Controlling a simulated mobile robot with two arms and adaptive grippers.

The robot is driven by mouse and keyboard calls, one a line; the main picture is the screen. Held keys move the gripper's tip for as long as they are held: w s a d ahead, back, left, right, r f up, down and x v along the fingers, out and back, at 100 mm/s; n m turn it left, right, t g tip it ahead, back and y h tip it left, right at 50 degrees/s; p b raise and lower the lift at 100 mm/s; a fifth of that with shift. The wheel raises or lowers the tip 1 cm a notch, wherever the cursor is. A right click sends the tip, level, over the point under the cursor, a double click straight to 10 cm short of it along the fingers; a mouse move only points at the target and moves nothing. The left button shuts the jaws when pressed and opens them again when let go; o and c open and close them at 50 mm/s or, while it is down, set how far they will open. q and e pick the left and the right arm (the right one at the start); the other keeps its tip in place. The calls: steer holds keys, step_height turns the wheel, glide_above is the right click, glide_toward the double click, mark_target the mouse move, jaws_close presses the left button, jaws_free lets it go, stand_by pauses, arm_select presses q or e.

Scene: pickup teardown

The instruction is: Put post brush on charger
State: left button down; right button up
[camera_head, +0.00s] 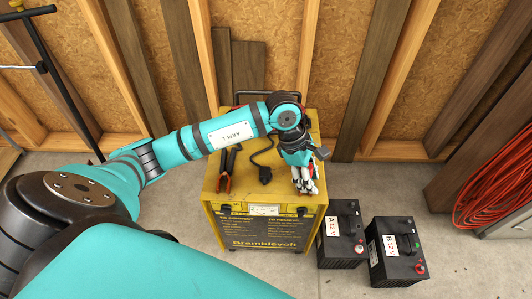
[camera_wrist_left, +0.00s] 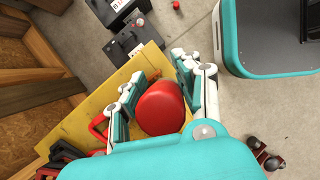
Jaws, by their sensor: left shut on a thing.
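The charger (camera_head: 265,235) is a yellow cabinet marked Bramblevolt, standing against the stud wall; its yellow top (camera_wrist_left: 92,118) also shows in the left wrist view. My left gripper (camera_head: 306,184) is over the right front part of the charger's top. In the left wrist view its fingers (camera_wrist_left: 157,82) are on either side of a rounded red thing (camera_wrist_left: 162,108), which I take to be the post brush, and are shut on it. The brush's lower part is hidden, and I cannot tell whether it touches the top. My right gripper is not in view.
A black-and-orange clamp (camera_head: 227,170) and a black plug (camera_head: 265,174) with cable lie on the charger's top, left of my gripper. Battery A (camera_head: 341,236) and battery B (camera_head: 396,252) stand on the floor to the right. A red coil (camera_head: 497,185) hangs far right.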

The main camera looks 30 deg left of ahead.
arm_select(q)
steer(key=w+a, duration=0.1)
steer(key=a, duration=0.4)
steer(key=w+a+f, duration=0.1)
steer(key=w+a, duration=0.1)
steer(key=a, duration=0.3)
steer(key=w+a, duration=0.2)
steer(key=a, duration=0.3)
steer(key=shift+w+f, duration=0.15)
steer(key=shift+f, duration=0.2)
steer(key=shift+a+f, duration=0.1)
step_height(320, 180, down, 3)
steer(key=shift+b, duration=0.45)
steer(key=shift+f, duration=0.3)
steer(key=c, duration=1.2)
jaws_free()
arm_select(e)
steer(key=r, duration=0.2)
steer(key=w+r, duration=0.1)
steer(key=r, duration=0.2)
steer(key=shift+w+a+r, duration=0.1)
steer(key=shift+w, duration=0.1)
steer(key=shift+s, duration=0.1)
